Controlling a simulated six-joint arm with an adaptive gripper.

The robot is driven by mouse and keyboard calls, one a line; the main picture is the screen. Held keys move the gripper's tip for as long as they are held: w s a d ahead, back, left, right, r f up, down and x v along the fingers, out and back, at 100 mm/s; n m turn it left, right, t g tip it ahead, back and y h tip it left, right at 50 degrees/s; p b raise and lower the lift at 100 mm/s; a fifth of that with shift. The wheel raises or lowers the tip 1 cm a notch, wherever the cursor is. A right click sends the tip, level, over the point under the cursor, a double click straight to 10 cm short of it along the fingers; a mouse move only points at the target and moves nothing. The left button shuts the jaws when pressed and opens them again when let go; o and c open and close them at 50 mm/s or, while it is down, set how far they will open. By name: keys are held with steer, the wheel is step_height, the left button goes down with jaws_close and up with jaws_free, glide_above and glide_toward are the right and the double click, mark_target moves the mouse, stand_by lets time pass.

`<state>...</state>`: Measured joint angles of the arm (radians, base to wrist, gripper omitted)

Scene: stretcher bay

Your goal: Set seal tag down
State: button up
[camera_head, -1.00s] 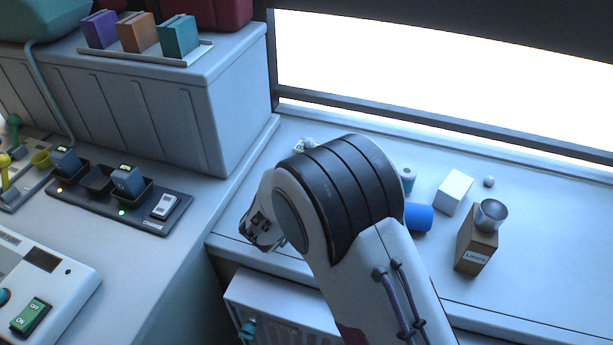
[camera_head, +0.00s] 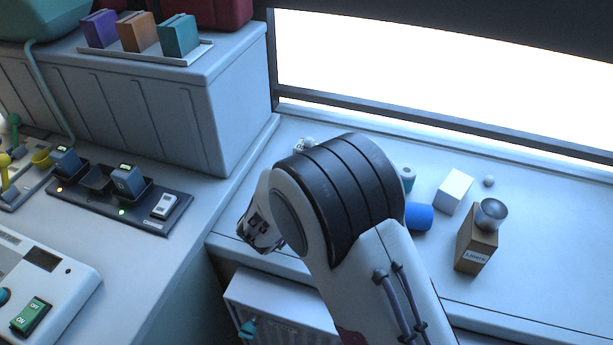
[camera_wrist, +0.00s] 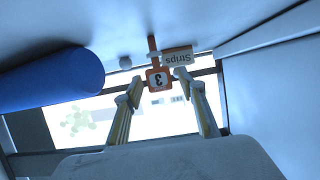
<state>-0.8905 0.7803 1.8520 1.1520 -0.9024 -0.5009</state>
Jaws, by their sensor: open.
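The seal tag (camera_wrist: 158,80) is a small orange-red tag with a white face marked 3 and a red strip running up from it. It shows in the wrist view between the fingertips of my gripper (camera_wrist: 157,83). The two fingers are spread, one on each side of the tag. I cannot tell whether either finger touches it or what it rests on. In the head view my arm hides the tag and the fingertips.
A Strips box (camera_wrist: 178,57) is close beside the tag. A blue cylinder (camera_wrist: 50,80) lies at the left there and on the counter (camera_head: 540,285) in the head view (camera_head: 419,216). A white block (camera_head: 454,191) and a Liners box (camera_head: 476,246) with a metal cup (camera_head: 491,214) stand right of my arm.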

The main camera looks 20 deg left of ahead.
steer(key=v, duration=1.1)
steer(key=shift+r, duration=0.1)
stand_by(0.6)
steer(key=w+d+r+g+y, duration=0.25)
steer(key=d+r+y, duration=0.2)
steer(key=r, duration=0.55)
steer(key=s+d+r+n, duration=0.1)
steer(key=s+d+r, duration=0.2)
steer(key=d+r, duration=0.4)
steer(key=s+d+f+g+h, duration=0.1)
steer(key=s+d+g+h, duration=0.1)
steer(key=s+d, duration=0.9)
steer(key=s+d+f+m+g+h, duration=0.1)
steer(key=s+d+f+g+h, duration=0.1)
steer(key=s+d, duration=1)
steer(key=d+g, duration=0.1)
steer(key=d, duration=0.3)
steer(key=shift+d, duration=0.3)
steer(key=shift+s+f+h, duration=0.1)
steer(key=shift+f+h, duration=0.05)
steer(key=shift+h, duration=0.1)
